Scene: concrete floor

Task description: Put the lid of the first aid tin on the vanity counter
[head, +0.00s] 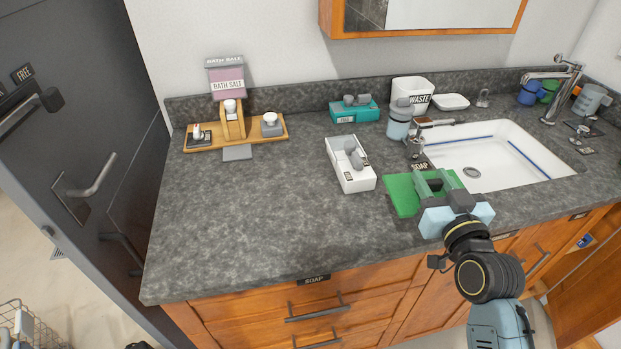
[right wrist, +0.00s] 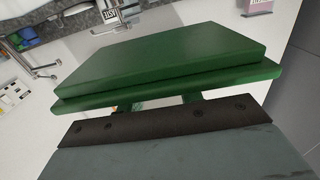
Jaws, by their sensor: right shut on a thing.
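The green lid (head: 401,196) of the first aid tin is a flat slab near the counter's front edge, left of the sink. It also fills the middle of the right wrist view (right wrist: 165,55), with a stepped rim. My right gripper (head: 434,184) is shut on it, with the fingers hiding part of it. I cannot tell whether the lid touches the counter or hangs just above it. The grey stone vanity counter (head: 240,210) is bare on its left front part. My left gripper is not in view. I cannot make out a separate tin body.
A white open box (head: 354,182) with grey items stands left of the lid. Behind are a teal box (head: 345,113), a soap bottle (head: 398,124) and a waste bin (head: 425,85). The sink (head: 510,165) is at the right. A wooden tray (head: 270,131) sits back left.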

